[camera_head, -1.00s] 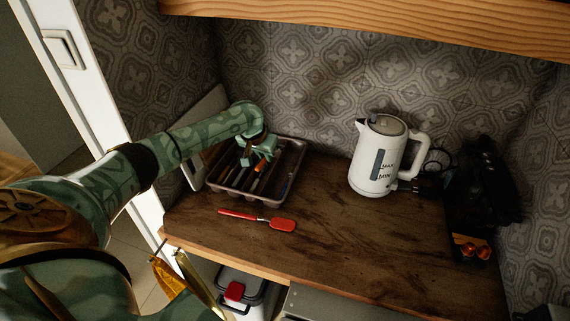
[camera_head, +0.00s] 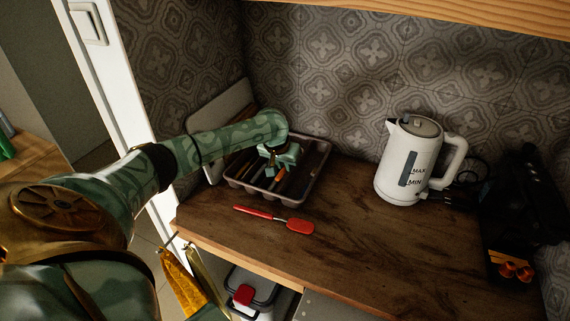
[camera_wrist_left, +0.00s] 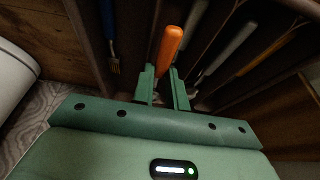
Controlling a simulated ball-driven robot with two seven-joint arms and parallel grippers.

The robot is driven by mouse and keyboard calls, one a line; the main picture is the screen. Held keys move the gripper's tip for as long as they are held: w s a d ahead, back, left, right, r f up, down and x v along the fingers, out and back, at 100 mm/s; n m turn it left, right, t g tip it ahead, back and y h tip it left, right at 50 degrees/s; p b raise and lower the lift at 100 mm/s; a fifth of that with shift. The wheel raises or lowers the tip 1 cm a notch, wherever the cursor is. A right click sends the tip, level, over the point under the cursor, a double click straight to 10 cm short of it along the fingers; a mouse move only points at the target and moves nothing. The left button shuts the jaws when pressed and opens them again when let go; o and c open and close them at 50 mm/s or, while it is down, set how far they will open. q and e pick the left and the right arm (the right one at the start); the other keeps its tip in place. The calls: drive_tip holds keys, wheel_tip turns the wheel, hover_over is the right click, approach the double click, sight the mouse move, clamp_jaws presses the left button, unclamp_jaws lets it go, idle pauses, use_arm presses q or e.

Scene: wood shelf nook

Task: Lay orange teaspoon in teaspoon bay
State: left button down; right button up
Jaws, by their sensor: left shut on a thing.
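The orange teaspoon shows as an orange handle (camera_wrist_left: 170,42) in the left wrist view, and as a small orange piece (camera_head: 279,174) in the head view. My left gripper (camera_wrist_left: 162,88) is shut on it, over the cutlery tray (camera_head: 236,184). The handle points away from the gripper; the spoon's bowl is hidden. In the wrist view the handle is over or inside one of the tray's long bays; I cannot tell whether it touches the floor. Other cutlery lies in neighbouring bays, with a blue-handled fork (camera_wrist_left: 110,38) to the left.
A red spatula (camera_head: 274,219) lies on the wooden counter (camera_head: 350,250) in front of the tray. A white kettle (camera_head: 407,165) stands to the right, with a black appliance (camera_head: 520,205) beyond it. A pale board (camera_head: 222,115) leans behind the tray. The counter's middle is clear.

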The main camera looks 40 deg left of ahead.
use_arm(q)
drive_tip(key=shift+r, duration=0.1)
drive_tip(key=c, duration=1.3)
unclamp_jaws()
drive_tip(key=p+v, duration=0.6)
drive_tip(key=v, duration=1)
drive_tip(key=shift+s+r+p, duration=0.1)
drive_tip(key=shift+p, duration=0.25)
